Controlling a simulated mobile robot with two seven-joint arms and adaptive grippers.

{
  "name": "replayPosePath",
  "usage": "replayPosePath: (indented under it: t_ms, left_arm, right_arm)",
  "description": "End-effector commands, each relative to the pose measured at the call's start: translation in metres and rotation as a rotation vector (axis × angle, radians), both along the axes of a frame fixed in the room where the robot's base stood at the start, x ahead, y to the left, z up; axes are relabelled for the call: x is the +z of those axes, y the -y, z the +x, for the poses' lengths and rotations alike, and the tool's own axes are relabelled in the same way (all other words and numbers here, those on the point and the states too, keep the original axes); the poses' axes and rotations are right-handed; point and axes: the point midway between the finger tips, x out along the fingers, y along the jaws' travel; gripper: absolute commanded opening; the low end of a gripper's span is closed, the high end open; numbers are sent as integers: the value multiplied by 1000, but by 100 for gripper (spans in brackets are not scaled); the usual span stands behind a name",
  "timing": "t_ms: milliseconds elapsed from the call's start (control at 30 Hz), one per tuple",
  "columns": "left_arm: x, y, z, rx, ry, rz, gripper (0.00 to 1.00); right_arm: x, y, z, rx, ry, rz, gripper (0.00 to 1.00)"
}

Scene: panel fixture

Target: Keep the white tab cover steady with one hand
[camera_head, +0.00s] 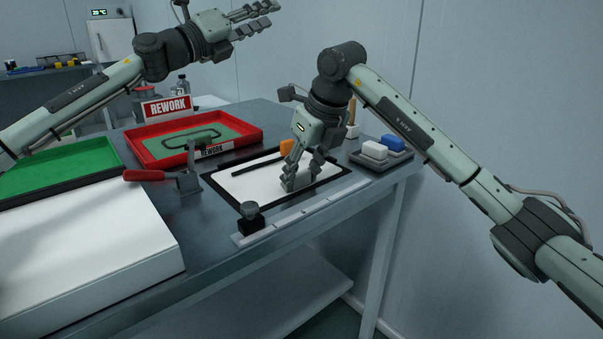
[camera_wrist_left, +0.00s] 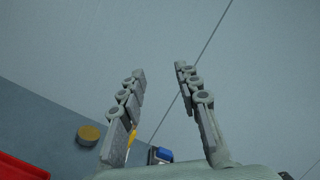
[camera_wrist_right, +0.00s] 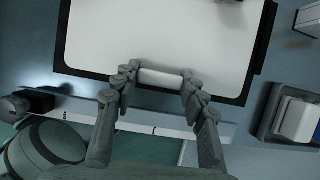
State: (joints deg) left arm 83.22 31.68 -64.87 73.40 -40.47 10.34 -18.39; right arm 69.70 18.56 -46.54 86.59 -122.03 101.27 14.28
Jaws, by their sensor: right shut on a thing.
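The white tab cover (camera_head: 262,181) is a flat white panel in a black frame on the metal table; it also shows in the right wrist view (camera_wrist_right: 165,35). A raised white tab (camera_wrist_right: 161,78) stands at its near edge. My right gripper (camera_head: 292,184) points down at the cover. In the right wrist view its fingers (camera_wrist_right: 160,79) are shut on the tab from both sides; in the head view they hide it. My left gripper (camera_head: 262,14) is open and empty, raised high near the wall. The left wrist view shows its fingers (camera_wrist_left: 160,85) wide apart.
A toggle clamp with a red handle (camera_head: 144,175) stands left of the cover. A dark knob (camera_head: 250,212) and a pale ruled strip (camera_head: 300,211) lie in front. A red REWORK tray (camera_head: 133,151) is behind; a grey tray with white and blue blocks (camera_head: 385,164) is right.

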Motion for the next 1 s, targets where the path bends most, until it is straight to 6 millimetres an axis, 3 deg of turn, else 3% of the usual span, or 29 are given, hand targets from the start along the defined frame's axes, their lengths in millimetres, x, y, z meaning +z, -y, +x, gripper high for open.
replayPosePath:
  t_ms: [167, 300, 433, 533, 700, 1000]
  left_arm:
    - [-82, 18, -30, -115, 77, 415, 33]
    - [-143, 9, -44, -172, 92, 695, 33]
    - [-185, -7, -52, -202, 88, 887, 33]
    - [-205, -18, -55, -213, 79, 985, 33]
    - [-221, -26, -55, -220, 71, 1055, 33]
    - [-240, -3, -39, -221, 69, 1058, 33]
  right_arm:
    - [0, 0, 0, 0, -1, -1, 0]
    - [0, 0, 0, 0, -2, -1, 0]
    - [-1, 0, 0, 0, -2, 0, 0]
    - [-1, 0, 0, 0, -2, 0, 0]
    - [-1, 0, 0, 0, -2, 0, 0]
    - [-1, 0, 0, 0, -2, 0, 0]
